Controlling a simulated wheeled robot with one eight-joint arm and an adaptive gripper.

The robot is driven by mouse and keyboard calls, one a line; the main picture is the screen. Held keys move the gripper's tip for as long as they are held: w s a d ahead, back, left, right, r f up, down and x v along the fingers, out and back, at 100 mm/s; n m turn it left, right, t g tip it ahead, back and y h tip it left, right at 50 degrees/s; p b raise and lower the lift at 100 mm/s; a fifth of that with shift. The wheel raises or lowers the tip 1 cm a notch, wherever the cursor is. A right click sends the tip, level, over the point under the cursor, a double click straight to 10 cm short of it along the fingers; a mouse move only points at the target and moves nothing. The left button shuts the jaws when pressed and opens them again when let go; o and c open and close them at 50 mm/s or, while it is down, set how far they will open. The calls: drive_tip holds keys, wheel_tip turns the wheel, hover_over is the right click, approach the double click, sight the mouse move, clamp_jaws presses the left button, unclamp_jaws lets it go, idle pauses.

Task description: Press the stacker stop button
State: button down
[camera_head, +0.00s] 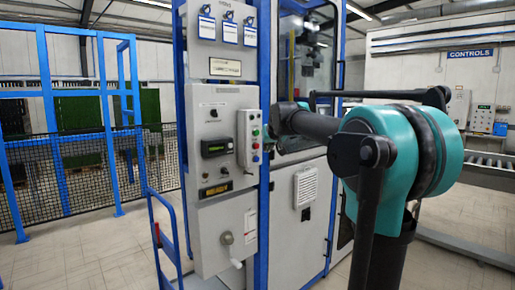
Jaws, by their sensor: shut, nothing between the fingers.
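A narrow light-grey button box (243,138) is mounted on the right part of the grey control cabinet's front.
The grey cabinet (211,222) also has a dark display, a knob and hanging tags. A blue hand cart frame (160,238) stands at its lower left. A mesh fence (90,165) is farther left. Machine doors and a conveyor (490,160) lie right. Floor is clear at front left.

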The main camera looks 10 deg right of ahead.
drive_tip(key=shift+s+d, duration=0.7)
drive_tip(key=shift+s, duration=0.25)
drive_tip(key=s+d+f+g, duration=0.1)
drive_tip(key=s+f+g, duration=0.2)
drive_tip(key=s+f, duration=1.7)
drive_tip(key=s+d+f+m+g+h, duration=0.1)
drive_tip(key=s+d+f+g, duration=0.1)
drive_tip(key=s+f, duration=1.7)
wheel_tip(320, 180, down, 3)
drive_tip(key=shift+s+d+r+g, duration=0.15)
drive_tip(key=shift+s+g, duration=0.2)
drive_tip(key=shift+g, duration=0.45)
drive_tip(key=c, duration=2.2)
unclamp_jaws()
